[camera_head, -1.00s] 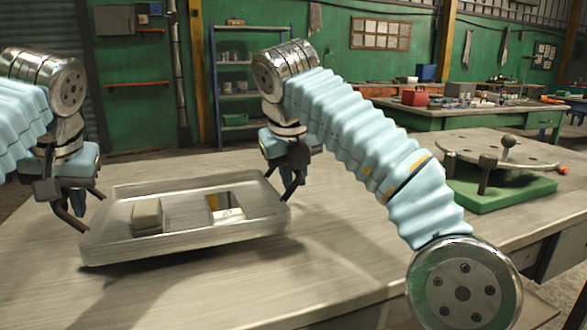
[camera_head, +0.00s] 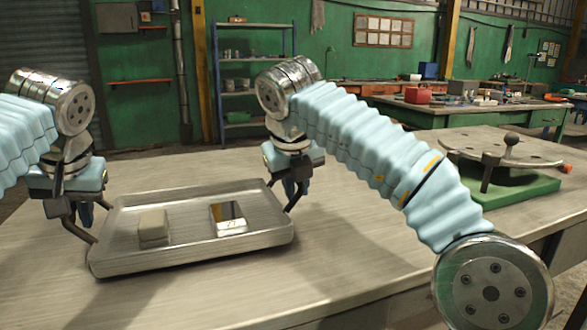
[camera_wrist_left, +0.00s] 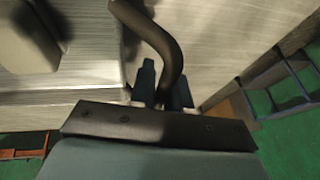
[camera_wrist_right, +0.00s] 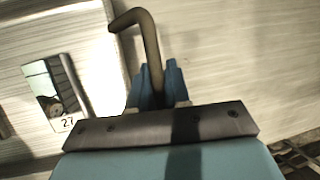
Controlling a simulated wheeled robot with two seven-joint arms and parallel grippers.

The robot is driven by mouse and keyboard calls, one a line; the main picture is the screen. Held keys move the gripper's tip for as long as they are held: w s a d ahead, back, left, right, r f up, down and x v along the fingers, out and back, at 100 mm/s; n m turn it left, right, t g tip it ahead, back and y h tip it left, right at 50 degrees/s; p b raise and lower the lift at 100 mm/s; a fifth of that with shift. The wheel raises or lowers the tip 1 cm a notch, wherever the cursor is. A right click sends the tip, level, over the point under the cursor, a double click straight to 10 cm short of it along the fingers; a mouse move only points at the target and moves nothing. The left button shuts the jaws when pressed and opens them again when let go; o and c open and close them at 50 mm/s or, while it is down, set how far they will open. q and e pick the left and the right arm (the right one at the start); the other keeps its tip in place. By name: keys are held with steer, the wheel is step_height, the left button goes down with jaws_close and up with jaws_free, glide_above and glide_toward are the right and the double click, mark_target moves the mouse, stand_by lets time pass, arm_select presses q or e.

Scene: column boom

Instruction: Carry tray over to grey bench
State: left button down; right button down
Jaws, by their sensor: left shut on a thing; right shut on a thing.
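The metal tray (camera_head: 200,258) is at the left of the head view, over a pale table. A beige block (camera_head: 153,227) and a shiny block marked 27 (camera_head: 228,218) stand in it. My left gripper (camera_head: 84,222) is shut on the tray's left bent handle, which also shows in the left wrist view (camera_wrist_left: 165,50). My right gripper (camera_head: 292,190) is shut on the right handle, seen in the right wrist view (camera_wrist_right: 150,45). The tray looks roughly level. I cannot tell whether its underside touches the tabletop.
The pale table (camera_head: 350,235) is bare around the tray. A green base with a round metal plate (camera_head: 505,150) stands at its right. Behind are a green bench (camera_head: 465,118) with a red box (camera_head: 418,95) and a blue shelf (camera_head: 250,75).

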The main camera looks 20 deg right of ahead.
arm_select(q)
steer(key=shift+f, duration=0.6)
arm_select(e)
steer(key=shift+d+f, duration=0.1)
steer(key=shift+f, duration=0.5)
arm_select(q)
steer(key=c, duration=1.5)
jaws_free()
steer(key=shift+f, duration=0.15)
arm_select(e)
steer(key=c, duration=1.5)
jaws_free()
steer(key=shift+f, duration=0.15)
arm_select(q)
steer(key=o, duration=0.4)
arm_select(e)
steer(key=o, duration=0.4)
steer(key=shift+s+a+r, duration=0.2)
steer(key=shift+r, duration=0.3)
arm_select(q)
steer(key=v, duration=0.7)
steer(key=shift+r, duration=0.25)
arm_select(e)
steer(key=v, duration=0.6)
steer(key=shift+s+r, duration=0.15)
steer(key=shift+r, duration=0.1)
arm_select(q)
steer(key=shift+s, duration=0.15)
